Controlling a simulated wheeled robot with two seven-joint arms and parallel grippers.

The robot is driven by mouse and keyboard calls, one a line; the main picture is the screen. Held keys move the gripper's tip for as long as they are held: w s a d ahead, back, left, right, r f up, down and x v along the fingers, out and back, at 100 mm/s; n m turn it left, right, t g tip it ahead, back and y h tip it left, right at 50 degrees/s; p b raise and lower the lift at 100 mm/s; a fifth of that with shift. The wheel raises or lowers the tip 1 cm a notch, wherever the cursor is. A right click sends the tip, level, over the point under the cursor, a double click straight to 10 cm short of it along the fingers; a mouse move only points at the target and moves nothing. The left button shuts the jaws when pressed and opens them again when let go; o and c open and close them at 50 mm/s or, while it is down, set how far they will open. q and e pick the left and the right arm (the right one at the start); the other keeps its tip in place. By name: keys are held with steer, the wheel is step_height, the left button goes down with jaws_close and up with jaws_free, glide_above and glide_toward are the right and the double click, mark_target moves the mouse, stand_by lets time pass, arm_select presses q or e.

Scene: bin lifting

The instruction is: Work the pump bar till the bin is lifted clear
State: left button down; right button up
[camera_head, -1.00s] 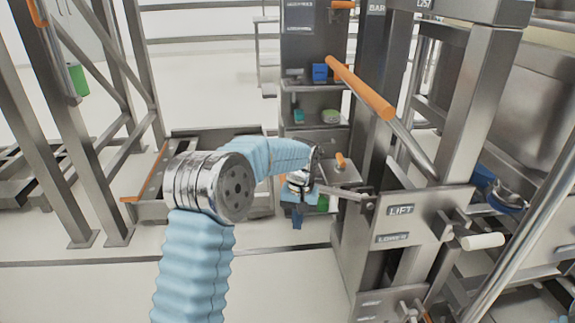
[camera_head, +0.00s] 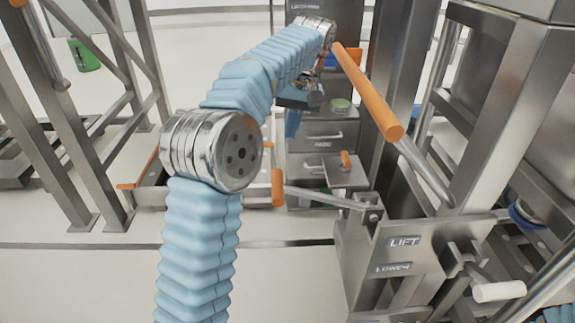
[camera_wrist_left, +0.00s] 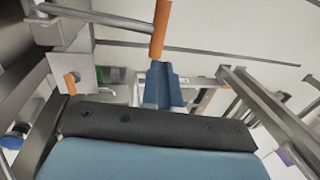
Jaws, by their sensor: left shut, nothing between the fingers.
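A steel lever with an orange grip (camera_head: 278,187) reaches left from the plate marked LIFT and LOWER (camera_head: 405,245). A second, thicker bar with an orange grip (camera_head: 368,92) slants up from the steel frame. I cannot tell for sure which is the pump bar. My left gripper (camera_head: 292,124) is shut and empty, pointing down above the lever's grip and apart from it. In the left wrist view its blue fingers (camera_wrist_left: 160,85) point toward the orange grip (camera_wrist_left: 161,28). The bin is not clearly identifiable. My right gripper is not in view.
A short lever with a white knob (camera_head: 499,291) sticks out at the LIFT/LOWER plate. A drawer cabinet (camera_head: 318,140) stands behind my left gripper. Steel posts (camera_head: 40,150) stand at the left. Pale floor (camera_head: 270,285) is open in front.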

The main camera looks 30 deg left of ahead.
arm_select(q)
steer(key=shift+s, duration=0.1)
steer(key=b, duration=0.3)
glide_toward(277, 183)
steer(key=f, duration=0.4)
steer(key=a+f, duration=0.1)
steer(key=f, duration=0.1)
steer(key=shift+s+f, duration=0.35)
steer(key=shift+f, duration=0.05)
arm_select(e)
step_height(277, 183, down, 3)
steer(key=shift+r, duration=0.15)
arm_select(q)
steer(key=shift+f, duration=0.1)
